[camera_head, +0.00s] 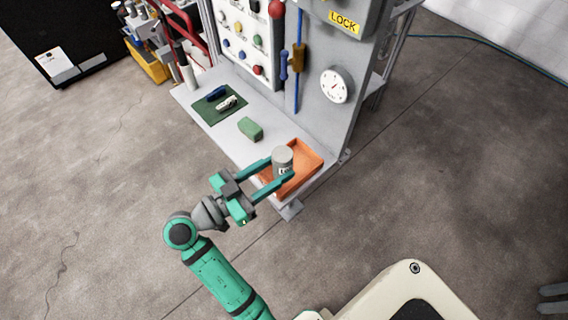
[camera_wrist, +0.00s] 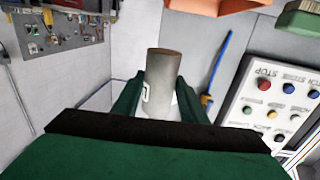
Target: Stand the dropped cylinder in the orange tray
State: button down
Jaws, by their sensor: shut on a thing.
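The grey cylinder (camera_head: 283,160) is between the two teal fingers of my gripper (camera_head: 281,170), over the orange tray in the head view. The fingers are shut on it. In the wrist view the cylinder (camera_wrist: 162,80) stands out from between the dark green fingers (camera_wrist: 158,100), with a white label on its side. The orange tray (camera_head: 306,158) sits at the near right end of the grey bench shelf. Whether the cylinder's lower end touches the tray floor is hidden. In the wrist view part of an orange surface (camera_wrist: 215,4) shows at the top edge.
A green block (camera_head: 250,128) lies on the shelf left of the tray. A dark green mat (camera_head: 219,104) with small items lies farther back. A white button panel (camera_head: 245,40) and a grey upright panel with a dial (camera_head: 335,86) rise behind the shelf. A bare shelf strip (camera_head: 215,133) shows left.

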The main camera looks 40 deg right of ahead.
jog(key=w+d+f, duration=0.1)
jog(key=d+f, duration=0.1)
jog(key=w+d+f, duration=0.3)
jog(key=f, duration=0.1)
jog(key=shift+w+d+f, duration=0.3)
jog(key=shift+d+f, duration=0.1)
notch_tip(320, 180, down, 3)
jog(key=shift+w+d+r, duration=0.1)
jog(key=shift+w, duration=0.05)
jog(key=shift+f, duration=0.3)
jog(key=shift+f, duration=0.3)
